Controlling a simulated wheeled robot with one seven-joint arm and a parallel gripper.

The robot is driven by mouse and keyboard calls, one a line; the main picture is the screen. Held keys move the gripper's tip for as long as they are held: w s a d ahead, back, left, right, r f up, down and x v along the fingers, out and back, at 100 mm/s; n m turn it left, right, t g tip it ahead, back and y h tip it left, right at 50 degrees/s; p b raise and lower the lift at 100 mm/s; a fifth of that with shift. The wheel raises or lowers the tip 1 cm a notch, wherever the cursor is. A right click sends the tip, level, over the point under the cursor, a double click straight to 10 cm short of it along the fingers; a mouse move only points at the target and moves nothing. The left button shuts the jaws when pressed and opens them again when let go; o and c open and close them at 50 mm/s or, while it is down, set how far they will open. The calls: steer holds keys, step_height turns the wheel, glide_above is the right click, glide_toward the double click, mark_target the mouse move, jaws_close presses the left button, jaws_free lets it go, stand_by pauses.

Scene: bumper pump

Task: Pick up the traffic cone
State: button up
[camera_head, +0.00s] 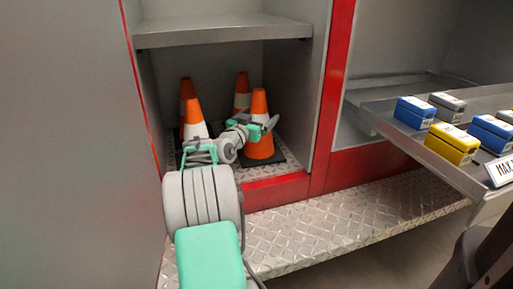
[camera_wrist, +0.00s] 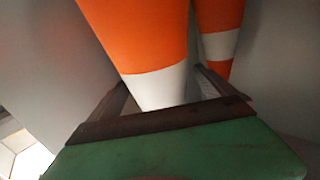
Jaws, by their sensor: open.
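Several orange traffic cones with white bands stand upright in the lower compartment of the cabinet. In the head view one cone (camera_head: 259,106) is at the front right, and another (camera_head: 195,118) is at the front left, partly behind my arm. Two more are behind them. My gripper (camera_head: 272,124) reaches into the compartment, its tip beside the front right cone. In the wrist view a cone (camera_wrist: 145,35) is close, its white band (camera_wrist: 160,86) between the open fingers of my gripper (camera_wrist: 165,90). I cannot tell whether the fingers touch it.
A grey shelf (camera_head: 222,30) is above the cones, and a red frame (camera_head: 335,75) edges the compartment. A pulled-out tray (camera_head: 410,135) with blue, yellow and grey boxes is at right. A diamond-plate step (camera_head: 340,215) runs below.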

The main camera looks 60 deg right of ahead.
steer(key=d, duration=0.3)
jaws_close()
steer(key=shift+r, duration=0.15)
stand_by(1.0)
